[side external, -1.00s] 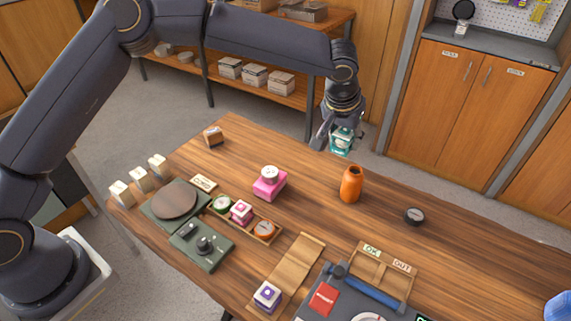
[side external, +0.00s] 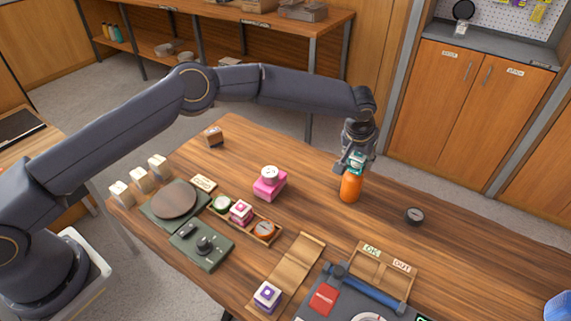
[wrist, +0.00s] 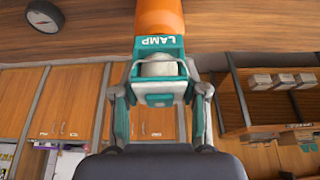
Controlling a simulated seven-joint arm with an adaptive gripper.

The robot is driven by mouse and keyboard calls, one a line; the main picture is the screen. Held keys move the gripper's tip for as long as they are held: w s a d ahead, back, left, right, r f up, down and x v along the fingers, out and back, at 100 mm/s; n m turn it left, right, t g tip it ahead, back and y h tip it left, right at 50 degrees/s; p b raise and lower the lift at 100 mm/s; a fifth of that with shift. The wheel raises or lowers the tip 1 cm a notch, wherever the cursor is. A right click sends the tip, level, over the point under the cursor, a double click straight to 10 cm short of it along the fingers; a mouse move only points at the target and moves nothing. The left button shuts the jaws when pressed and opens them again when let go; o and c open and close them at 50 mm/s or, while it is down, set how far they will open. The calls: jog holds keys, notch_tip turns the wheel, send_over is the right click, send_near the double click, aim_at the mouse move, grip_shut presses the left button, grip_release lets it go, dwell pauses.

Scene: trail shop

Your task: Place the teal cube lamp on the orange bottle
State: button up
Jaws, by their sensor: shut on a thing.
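The teal cube lamp (side external: 356,160) is between the fingers of my gripper (side external: 354,164), which is shut on it. In the wrist view the lamp (wrist: 158,46) shows its "LAMP" label and a whitish round part, with a fingertip of my gripper (wrist: 160,98) on either side. The orange bottle (side external: 350,188) stands upright on the table directly below the lamp. In the wrist view the bottle (wrist: 160,17) meets the lamp's label edge. The lamp is at the bottle's top; I cannot tell whether it touches or hovers just above. The fingers partly hide the lamp in the side view.
A black round dial (side external: 414,215) lies right of the bottle. A pink block with a white round top (side external: 270,182) stands to the left. The table around the bottle is clear.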

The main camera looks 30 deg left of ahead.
jog(key=o, duration=1.2)
jog(key=shift+f, duration=0.1)
